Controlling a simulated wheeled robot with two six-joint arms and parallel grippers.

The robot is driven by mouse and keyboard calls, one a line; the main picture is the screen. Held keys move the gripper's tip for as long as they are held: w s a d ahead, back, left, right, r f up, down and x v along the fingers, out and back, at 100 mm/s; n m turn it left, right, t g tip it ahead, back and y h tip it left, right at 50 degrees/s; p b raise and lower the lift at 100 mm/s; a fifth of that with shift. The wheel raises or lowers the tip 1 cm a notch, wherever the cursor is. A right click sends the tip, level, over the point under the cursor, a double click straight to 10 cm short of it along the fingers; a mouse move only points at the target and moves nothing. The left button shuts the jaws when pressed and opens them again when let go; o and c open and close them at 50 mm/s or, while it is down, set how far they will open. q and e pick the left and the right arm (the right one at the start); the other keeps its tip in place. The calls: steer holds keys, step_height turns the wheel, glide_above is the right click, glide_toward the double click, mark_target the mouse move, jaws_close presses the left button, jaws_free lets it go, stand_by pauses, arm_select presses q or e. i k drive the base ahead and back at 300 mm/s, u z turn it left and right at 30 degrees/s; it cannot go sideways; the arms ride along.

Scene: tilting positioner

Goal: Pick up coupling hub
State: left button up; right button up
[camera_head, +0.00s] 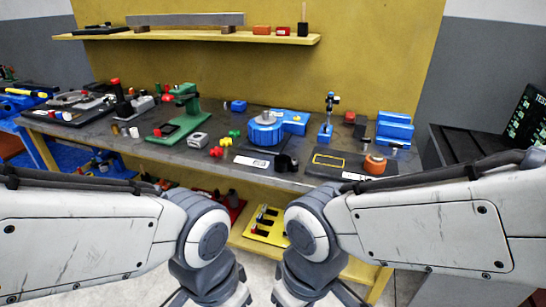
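I cannot tell for sure which part is the coupling hub. A round orange part with a dark top (375,164) sits on a dark mat (330,170) with a yellow outline at the right of the bench. A black rounded part (287,163) stands near the bench's front edge, left of that mat. A blue round-topped fixture (265,129), possibly the tilting positioner, stands mid-bench with a blue block beside it. Both my arms reach in low at the front and bend down out of the picture. My gripper fingers are below the frame, well short of these parts.
The dark bench (215,166) also carries a green press (183,108), small red, green and yellow pieces, a blue stand (327,120) and a blue box (394,130). A yellow shelf (190,36) hangs above. A yellow tray (265,226) lies underneath.

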mark_target(282, 164)
steer(key=z, duration=0.2)
steer(key=i, duration=1.1)
steer(key=u, duration=0.6)
